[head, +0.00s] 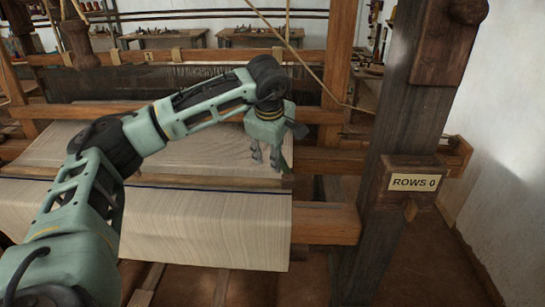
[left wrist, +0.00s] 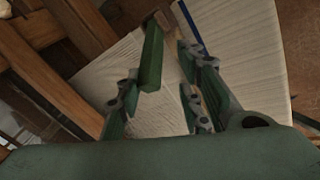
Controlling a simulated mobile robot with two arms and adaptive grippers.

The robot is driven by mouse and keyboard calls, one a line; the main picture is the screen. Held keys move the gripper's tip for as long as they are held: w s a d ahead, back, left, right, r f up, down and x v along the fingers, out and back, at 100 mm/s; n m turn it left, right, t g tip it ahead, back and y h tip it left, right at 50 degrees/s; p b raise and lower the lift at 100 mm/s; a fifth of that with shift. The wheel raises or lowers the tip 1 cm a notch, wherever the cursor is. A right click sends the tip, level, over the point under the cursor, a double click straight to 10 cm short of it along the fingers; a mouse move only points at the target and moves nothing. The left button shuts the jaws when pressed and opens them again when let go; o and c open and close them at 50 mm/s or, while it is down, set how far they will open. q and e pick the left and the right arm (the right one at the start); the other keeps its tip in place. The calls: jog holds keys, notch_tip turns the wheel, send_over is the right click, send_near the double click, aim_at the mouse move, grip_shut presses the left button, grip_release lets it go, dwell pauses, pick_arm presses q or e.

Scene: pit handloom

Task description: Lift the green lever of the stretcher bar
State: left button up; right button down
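The stretcher bar (head: 150,181) is a thin wooden rod lying across the pale cloth (head: 200,228). Its green lever (left wrist: 152,60) shows in the left wrist view as a flat green strip beside a brown wooden block (left wrist: 157,22). In the head view, the lever is mostly hidden by my left gripper. My left gripper (head: 267,162) points down over the right end of the bar, with its fingers apart. In the left wrist view, the lever lies between the open fingers (left wrist: 160,64), close to the left one; I cannot tell whether they touch. My right gripper is not in view.
A thick dark post (head: 395,130) with a "ROWS 0" sign (head: 414,183) stands to the right of the cloth. A wooden beam (head: 325,223) lies right of the cloth's edge. Dark warp threads (head: 150,80) and the loom frame are behind.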

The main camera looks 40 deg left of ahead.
pick_arm(q)
jog(key=v, duration=0.9)
jog(key=shift+r, duration=0.35)
